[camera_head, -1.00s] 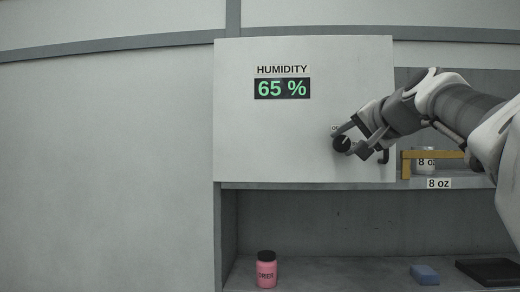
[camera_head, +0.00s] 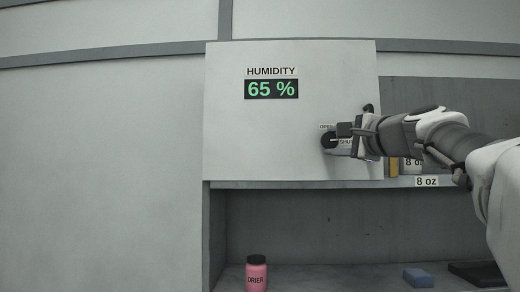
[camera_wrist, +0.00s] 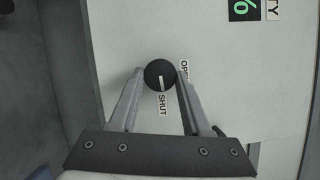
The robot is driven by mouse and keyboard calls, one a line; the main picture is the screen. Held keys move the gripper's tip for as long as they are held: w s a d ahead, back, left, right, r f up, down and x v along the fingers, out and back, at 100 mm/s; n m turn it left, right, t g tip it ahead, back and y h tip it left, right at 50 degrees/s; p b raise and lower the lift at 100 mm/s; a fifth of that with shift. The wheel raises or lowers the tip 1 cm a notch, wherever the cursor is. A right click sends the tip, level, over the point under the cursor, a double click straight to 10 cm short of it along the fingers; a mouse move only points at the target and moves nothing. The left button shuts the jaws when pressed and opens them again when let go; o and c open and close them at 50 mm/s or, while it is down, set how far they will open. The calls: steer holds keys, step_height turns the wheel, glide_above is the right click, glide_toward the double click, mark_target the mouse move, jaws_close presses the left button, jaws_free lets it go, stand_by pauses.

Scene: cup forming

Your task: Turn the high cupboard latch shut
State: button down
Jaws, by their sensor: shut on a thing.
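The latch is a round black knob (camera_head: 328,140) on the pale cupboard door (camera_head: 235,135), with an OPEN label and a SHUT label beside it. In the wrist view the knob (camera_wrist: 156,71) sits between my two fingertips, one touching each side. The white mark on the knob points at the SHUT label (camera_wrist: 163,104); the OPEN label (camera_wrist: 184,71) is partly hidden by a finger. My gripper (camera_head: 340,138) is shut on the knob, reaching in from the right. My gripper fingers also show in the wrist view (camera_wrist: 158,80).
The door carries a humidity display (camera_head: 271,89) reading 65 %. Right of it, my arm partly hides a shelf with a yellow part (camera_head: 393,168) and an 8 oz label (camera_head: 426,181). A pink drier jar (camera_head: 256,276) and a blue block (camera_head: 418,278) stand below.

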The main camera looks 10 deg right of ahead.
steer(key=shift+m+t+b, duration=0.3)
steer(key=shift+m, duration=0.3)
steer(key=shift+c, duration=1.8)
jaws_free()
steer(key=b+v, duration=0.2)
steer(key=v, duration=1.5)
steer(key=shift+s, duration=0.25)
